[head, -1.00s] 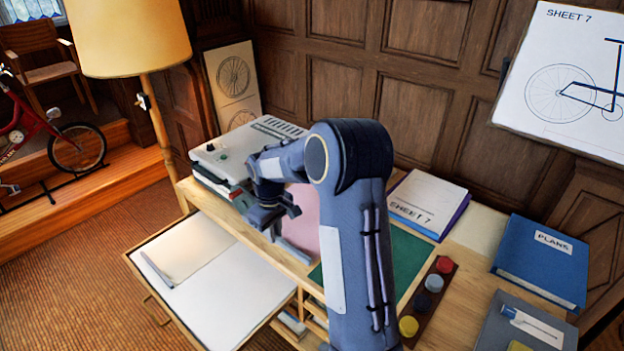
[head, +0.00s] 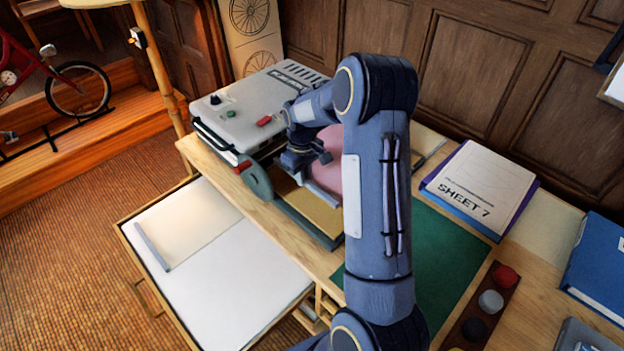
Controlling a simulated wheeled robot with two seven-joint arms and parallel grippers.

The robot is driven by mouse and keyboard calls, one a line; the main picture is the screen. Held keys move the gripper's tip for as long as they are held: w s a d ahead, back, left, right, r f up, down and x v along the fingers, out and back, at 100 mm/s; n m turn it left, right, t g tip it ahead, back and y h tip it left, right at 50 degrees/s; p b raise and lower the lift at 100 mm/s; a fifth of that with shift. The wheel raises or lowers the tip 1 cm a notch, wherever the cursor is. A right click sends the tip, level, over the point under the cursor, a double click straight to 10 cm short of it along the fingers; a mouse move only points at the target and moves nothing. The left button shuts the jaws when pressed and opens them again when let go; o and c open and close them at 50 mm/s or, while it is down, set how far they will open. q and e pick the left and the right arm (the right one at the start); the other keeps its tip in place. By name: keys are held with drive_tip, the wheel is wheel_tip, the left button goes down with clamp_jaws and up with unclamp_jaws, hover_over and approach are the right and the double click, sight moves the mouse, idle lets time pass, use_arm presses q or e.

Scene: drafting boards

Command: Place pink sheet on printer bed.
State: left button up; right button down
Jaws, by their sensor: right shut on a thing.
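The pink sheet (head: 328,172) is partly hidden behind my right arm, with a grey strip along its near edge. My right gripper (head: 318,168) is shut on it and holds it over or beside the tan board with a grey frame on the desk; I cannot tell the exact gap. The printer (head: 240,112), a pale grey machine with knobs and a red handle on top, stands just left of the gripper. Its lid looks down, and I cannot make out its bed. My left gripper is not in view.
The tan board (head: 312,210) has a grey arm with a red handle at its left. An open drawer (head: 215,280) with white paper juts out at the front left. A green mat (head: 440,255), Sheet 7 papers (head: 480,185) and a rack of coloured pots (head: 490,300) lie right.

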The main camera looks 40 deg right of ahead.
sight(304, 195)
drive_tip(key=shift+f, duration=2.7)
drive_tip(key=c, duration=1.4)
unclamp_jaws()
drive_tip(key=shift+c, duration=0.2)
wheel_tip(304, 195, up, 12)
drive_tip(key=shift+f, duration=0.1)
drive_tip(key=s+a+r+m+t+y, duration=0.1)
drive_tip(key=s+a+r+t+y, duration=0.1)
drive_tip(key=s+a+r, duration=0.6)
drive_tip(key=s+a+r+m+t+y, duration=0.1)
drive_tip(key=s+a+r+t, duration=0.15)
drive_tip(key=s+a, duration=0.6)
drive_tip(key=s+a+f+t, duration=0.1)
drive_tip(key=s+a, duration=0.2)
drive_tip(key=s, duration=0.5)
drive_tip(key=shift+s+a+f+m+y, duration=0.15)
drive_tip(key=shift+a+m+y, duration=0.05)
drive_tip(key=shift+m+y, duration=0.2)
